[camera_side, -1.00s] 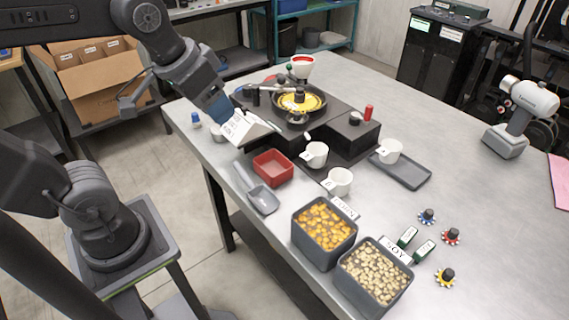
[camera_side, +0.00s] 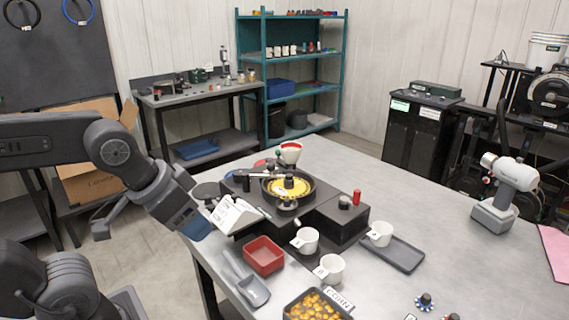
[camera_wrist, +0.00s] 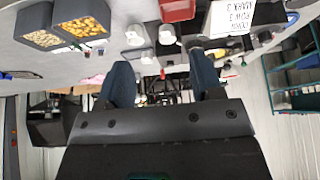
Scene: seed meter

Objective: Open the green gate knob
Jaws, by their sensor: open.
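My gripper (camera_side: 197,229) is at the left edge of the bench, just left of a white tent card. In the wrist view its two blue fingers (camera_wrist: 163,82) are spread apart with nothing between them. The black seed meter (camera_side: 312,222) stands on the bench, with a yellow round plate (camera_side: 289,188) on top.
The white card (camera_side: 237,215) stands between my gripper and the meter. A red tray (camera_side: 264,255), a grey scoop (camera_side: 247,283), white cups (camera_side: 306,240) and a corn bin (camera_side: 317,306) lie in front. The bench's right middle is clear.

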